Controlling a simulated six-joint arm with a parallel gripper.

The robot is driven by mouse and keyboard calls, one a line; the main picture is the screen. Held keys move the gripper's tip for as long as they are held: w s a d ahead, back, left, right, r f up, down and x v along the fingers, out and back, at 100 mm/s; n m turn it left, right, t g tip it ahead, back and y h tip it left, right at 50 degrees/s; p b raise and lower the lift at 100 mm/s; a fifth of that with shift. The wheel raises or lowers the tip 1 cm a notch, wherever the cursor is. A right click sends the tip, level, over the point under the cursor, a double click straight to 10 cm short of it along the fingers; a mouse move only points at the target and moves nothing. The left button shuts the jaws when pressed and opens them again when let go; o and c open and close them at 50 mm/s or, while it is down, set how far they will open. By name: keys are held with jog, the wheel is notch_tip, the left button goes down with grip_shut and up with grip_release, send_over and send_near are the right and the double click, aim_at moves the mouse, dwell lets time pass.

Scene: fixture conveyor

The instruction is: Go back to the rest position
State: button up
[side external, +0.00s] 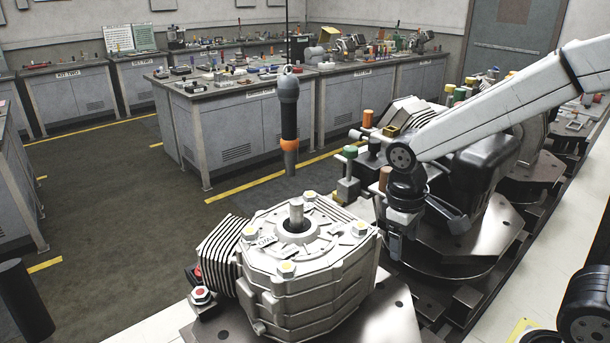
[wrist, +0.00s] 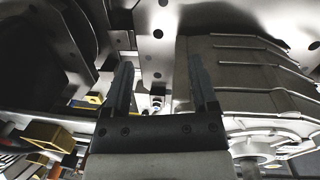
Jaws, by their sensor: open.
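My gripper (side external: 394,244) hangs at the end of my white arm, to the right of the grey metal housing (side external: 310,262) in the side view. Its fingers point down beside the housing and look clear of it. In the wrist view my gripper (wrist: 162,85) shows two dark fingers spread apart with nothing between them. The ribbed housing (wrist: 255,85) fills the right of that view. A metal plate with round holes (wrist: 150,35) lies beyond the fingers. No rest position is marked in either view.
A hanging dark tool with an orange ring (side external: 289,125) is behind the housing. More fixtures on round plates (side external: 455,268) line the conveyor at right, close to my gripper. Grey workbenches (side external: 235,135) stand behind. The floor at left (side external: 110,200) is clear.

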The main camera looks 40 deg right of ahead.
notch_tip(320, 180, down, 7)
jog(key=s+m+t+y, duration=0.1)
jog(key=t, duration=0.2)
jog(key=shift+a+r, duration=0.2)
jog(key=shift+a, duration=0.1)
dwell(1.5)
